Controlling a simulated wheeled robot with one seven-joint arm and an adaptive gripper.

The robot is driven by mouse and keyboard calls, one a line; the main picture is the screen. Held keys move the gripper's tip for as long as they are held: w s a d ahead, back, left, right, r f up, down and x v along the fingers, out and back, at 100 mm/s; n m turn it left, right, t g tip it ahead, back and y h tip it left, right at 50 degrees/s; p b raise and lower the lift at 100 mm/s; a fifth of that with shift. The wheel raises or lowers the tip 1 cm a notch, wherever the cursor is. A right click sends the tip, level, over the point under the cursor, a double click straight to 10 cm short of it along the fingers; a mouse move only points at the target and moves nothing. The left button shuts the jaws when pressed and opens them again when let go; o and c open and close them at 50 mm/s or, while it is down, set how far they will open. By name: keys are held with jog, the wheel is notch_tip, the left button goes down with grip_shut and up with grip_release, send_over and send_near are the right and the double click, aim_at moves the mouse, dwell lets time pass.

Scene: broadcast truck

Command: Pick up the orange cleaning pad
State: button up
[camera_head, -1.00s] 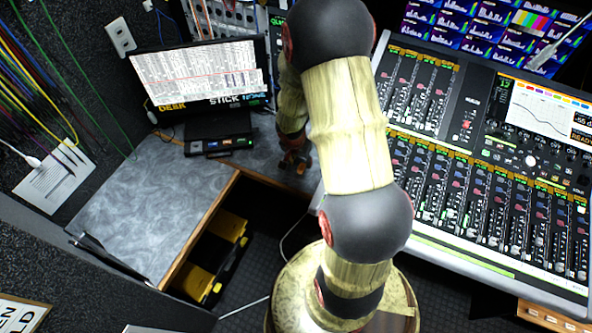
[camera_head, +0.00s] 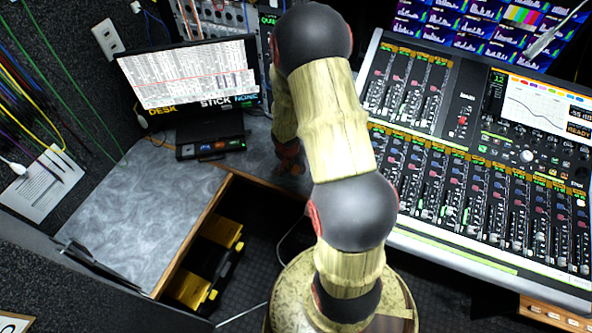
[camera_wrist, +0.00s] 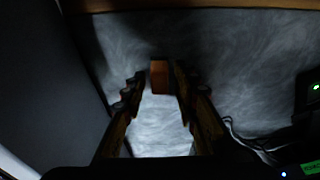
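The orange cleaning pad (camera_wrist: 160,76) shows in the wrist view as a small orange-brown block on the grey desk surface. My gripper (camera_wrist: 160,84) is open there, one finger on each side of the pad near the fingertips. Gaps seem to show between the fingers and the pad; contact is not clear in the dim light. In the head view my gripper (camera_head: 290,160) is low over the back of the desk (camera_head: 150,205), partly hidden by my arm. I cannot make out the pad in that view.
A monitor (camera_head: 190,78) and a small black button box (camera_head: 211,148) stand left of my gripper. A large mixing console (camera_head: 470,190) fills the right. A black-and-yellow case (camera_head: 212,262) sits in the recess below the desk. Cables (camera_wrist: 240,135) lie right of the fingers.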

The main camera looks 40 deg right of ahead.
aim_at(296, 168)
jog(key=c, duration=0.6)
grip_shut()
notch_tip(296, 168, up, 10)
jog(key=p, duration=0.5)
jog(key=shift+o, duration=1.2)
grip_release()
grip_shut()
jog(key=shift+r, duration=0.1)
